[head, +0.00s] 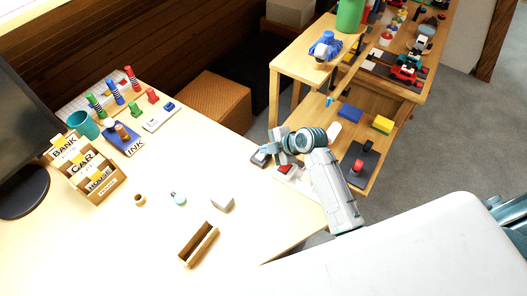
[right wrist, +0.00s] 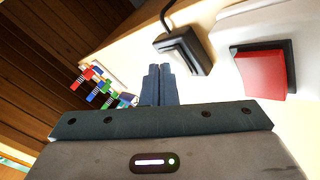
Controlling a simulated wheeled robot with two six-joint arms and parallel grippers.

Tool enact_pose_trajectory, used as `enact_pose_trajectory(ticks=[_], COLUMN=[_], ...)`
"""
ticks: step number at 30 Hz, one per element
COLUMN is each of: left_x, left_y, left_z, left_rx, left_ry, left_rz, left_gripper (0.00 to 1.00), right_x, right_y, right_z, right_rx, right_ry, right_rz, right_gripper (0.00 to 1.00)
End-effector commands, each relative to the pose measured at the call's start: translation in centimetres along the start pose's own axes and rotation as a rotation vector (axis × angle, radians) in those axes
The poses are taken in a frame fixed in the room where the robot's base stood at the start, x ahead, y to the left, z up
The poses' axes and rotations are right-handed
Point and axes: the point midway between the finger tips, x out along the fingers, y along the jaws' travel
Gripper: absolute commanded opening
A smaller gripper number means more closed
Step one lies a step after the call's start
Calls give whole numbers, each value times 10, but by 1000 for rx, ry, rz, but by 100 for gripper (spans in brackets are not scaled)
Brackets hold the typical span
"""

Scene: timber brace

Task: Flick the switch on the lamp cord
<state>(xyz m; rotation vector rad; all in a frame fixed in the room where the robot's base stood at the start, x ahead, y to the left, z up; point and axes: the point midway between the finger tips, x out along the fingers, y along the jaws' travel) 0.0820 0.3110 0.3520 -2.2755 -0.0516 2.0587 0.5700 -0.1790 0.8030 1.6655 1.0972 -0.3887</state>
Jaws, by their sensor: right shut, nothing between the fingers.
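A small dark switch box (right wrist: 183,50) with a grey top and a black cord running off its far end lies on the light tabletop in the right wrist view. In the head view it appears as a dark block (head: 259,158) near the table's right edge. My right gripper (right wrist: 159,68) is shut and empty, its fingertips close beside the box; whether they touch it I cannot tell. In the head view the right gripper (head: 273,150) hangs over the table edge area, partly covering what lies under it. The lamp is not clearly visible. My left gripper is not in view.
A red pad in a dark frame (right wrist: 263,70) lies right of the switch box. A wooden trough (head: 198,245), white block (head: 222,203) and small bulb (head: 179,198) stand on the table. Card box (head: 92,178) and stamps are at left.

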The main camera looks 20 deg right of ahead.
Motion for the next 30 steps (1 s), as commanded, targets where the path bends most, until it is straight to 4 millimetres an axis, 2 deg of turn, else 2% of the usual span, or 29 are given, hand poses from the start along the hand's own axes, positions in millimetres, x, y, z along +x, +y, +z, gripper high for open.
enact_pose_trajectory(ticks=[6,17,30], left_x=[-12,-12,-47], left_y=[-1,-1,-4], left_z=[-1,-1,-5], left_rx=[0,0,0], left_ry=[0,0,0], left_rz=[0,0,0], left_gripper=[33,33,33], right_x=[-9,-10,-38], right_y=[7,7,28], right_z=[-6,-7,-27], right_rx=[0,0,1], right_ry=[0,0,0], right_rz=[0,0,0], right_gripper=[0,0,0])
